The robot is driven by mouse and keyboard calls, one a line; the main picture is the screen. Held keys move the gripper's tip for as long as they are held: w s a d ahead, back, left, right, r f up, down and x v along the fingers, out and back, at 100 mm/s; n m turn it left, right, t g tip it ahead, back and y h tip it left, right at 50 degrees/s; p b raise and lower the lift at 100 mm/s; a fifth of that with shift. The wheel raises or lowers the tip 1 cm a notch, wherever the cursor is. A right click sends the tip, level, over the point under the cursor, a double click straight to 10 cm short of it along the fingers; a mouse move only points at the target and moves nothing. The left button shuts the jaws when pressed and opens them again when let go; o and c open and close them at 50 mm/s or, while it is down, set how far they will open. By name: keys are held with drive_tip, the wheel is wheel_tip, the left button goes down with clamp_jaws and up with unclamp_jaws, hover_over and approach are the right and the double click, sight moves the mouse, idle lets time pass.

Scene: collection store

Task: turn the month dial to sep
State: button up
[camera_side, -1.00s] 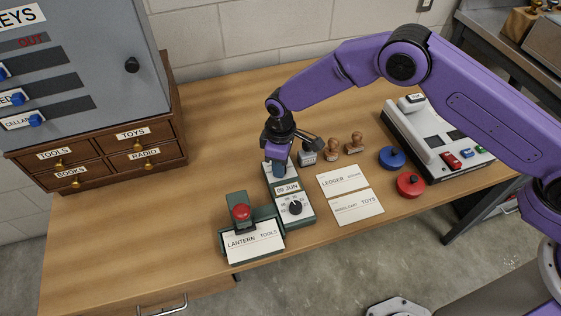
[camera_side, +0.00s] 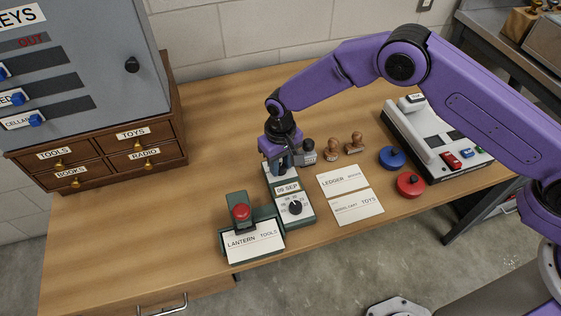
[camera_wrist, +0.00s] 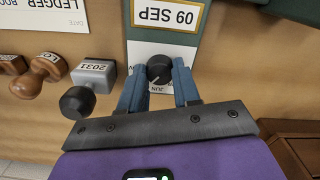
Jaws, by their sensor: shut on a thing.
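The date stamper (camera_side: 307,211) is a narrow green unit with a white face on the table. Its display (camera_side: 287,188) reads 09 SEP, also legible upside down in the wrist view (camera_wrist: 168,14). My gripper (camera_side: 279,172) is at its far end, pointing down. In the wrist view the blue fingers (camera_wrist: 160,66) are closed on either side of the black month dial (camera_wrist: 158,74), whose white plate shows JUN beside it. The dial is hidden in the side view. A second black dial (camera_side: 295,207) on the near end is clear of my gripper.
A grey 2031 block (camera_wrist: 95,73) with a black knob stands close beside my gripper, near two wooden stamps (camera_side: 354,143). The ledger card (camera_side: 342,179) lies right of the stamper. A green press with a red knob (camera_side: 241,212) stands left. Table between drawers and stamper is clear.

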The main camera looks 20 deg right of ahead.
sight(280, 166)
idle(0.3)
drive_tip(key=o, duration=1.1)
drive_tip(key=shift+c, duration=0.2)
wheel_tip(280, 166, up, 18)
drive_tip(key=shift+f, duration=0.25)
